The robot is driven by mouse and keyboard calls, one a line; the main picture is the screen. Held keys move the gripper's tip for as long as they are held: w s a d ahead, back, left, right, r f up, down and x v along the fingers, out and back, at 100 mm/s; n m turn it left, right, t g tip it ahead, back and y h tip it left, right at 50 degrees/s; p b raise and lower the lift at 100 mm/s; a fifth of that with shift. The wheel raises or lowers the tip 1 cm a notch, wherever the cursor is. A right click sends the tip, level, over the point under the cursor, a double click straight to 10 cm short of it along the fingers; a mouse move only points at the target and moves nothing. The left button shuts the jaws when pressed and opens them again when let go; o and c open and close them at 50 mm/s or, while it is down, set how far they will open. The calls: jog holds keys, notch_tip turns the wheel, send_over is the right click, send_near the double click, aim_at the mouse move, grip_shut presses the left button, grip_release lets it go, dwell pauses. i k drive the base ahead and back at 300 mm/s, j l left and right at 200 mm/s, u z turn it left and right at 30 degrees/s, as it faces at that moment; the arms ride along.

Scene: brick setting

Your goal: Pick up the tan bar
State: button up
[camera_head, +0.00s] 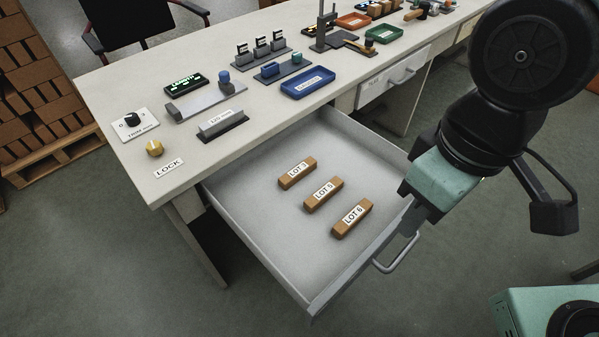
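Three tan bars with white labels lie in the open drawer (240,205). The far bar (297,173) has a label whose number is hard to read. The middle bar (323,195) reads LOT 5, and the near bar (352,219) reads LOT 6. They lie apart from each other, roughly parallel, in a diagonal row. My gripper (413,207), below a teal wrist, is by the drawer's right front corner, right of the bars and apart from them. Its fingers are small and partly hidden, so their opening is unclear.
The drawer's handle (397,253) is just below my gripper. The desk top (130,90) holds a blue tray (307,84), a grey block (222,124) and a brass LOCK knob (154,149). A closed drawer (394,78) is farther back. The drawer floor around the bars is clear.

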aim_at(290, 178)
jog(key=i+l+u, duration=0.1)
jog(key=u, duration=0.4)
jog(key=i+l+u, duration=0.2)
jog(key=u, duration=0.25)
jog(key=i+l+u, duration=0.2)
jog(key=u, duration=0.3)
